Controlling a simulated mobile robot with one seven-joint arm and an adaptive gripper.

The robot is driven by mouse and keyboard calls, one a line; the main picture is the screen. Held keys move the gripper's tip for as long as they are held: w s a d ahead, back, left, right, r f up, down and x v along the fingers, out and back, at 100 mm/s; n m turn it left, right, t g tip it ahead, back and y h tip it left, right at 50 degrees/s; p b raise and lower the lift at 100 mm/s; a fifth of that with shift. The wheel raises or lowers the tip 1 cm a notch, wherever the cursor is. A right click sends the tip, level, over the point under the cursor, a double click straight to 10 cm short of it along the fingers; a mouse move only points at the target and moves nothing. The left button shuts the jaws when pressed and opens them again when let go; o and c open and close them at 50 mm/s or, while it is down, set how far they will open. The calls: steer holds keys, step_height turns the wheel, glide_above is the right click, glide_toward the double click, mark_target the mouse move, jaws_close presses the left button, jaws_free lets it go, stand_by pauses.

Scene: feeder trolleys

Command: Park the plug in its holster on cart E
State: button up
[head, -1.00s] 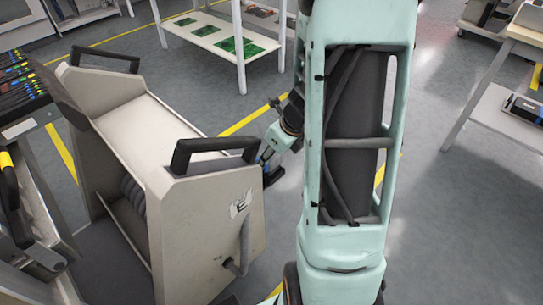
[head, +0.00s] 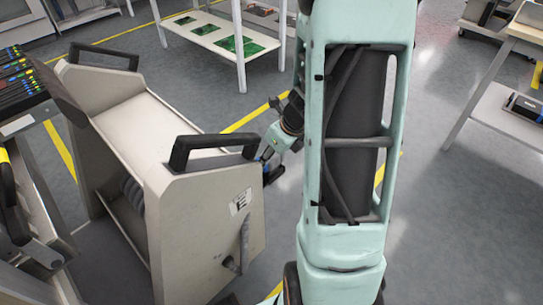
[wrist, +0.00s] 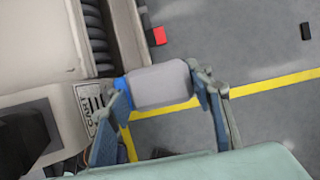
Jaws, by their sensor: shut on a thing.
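Cart E (head: 178,225) is a beige trolley with an "E" label (head: 240,203) on its end panel. A grey cable (head: 244,243) hangs on that panel, entering a small fitting (head: 230,264). My gripper (head: 270,168) is beside the panel's upper right edge, near the black handle (head: 213,143). In the wrist view, my gripper (wrist: 162,92) is shut on a light grey, rounded block, which looks like the plug (wrist: 160,86). The cart label (wrist: 90,103) is just left of the fingers. I cannot make out the holster.
Another trolley (head: 35,220) stands close on the left. A white table (head: 215,36) with green boards is behind, and a workbench (head: 500,110) is at the right. Grey floor right of the cart is open, with yellow lines. A red block (wrist: 159,36) shows in the wrist view.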

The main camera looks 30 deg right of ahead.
steer(key=shift+f+b, duration=0.55)
steer(key=shift+f, duration=0.1)
steer(key=o, duration=1.7)
steer(key=shift+r, duration=0.1)
steer(key=v, duration=1.2)
steer(key=shift+w, duration=0.1)
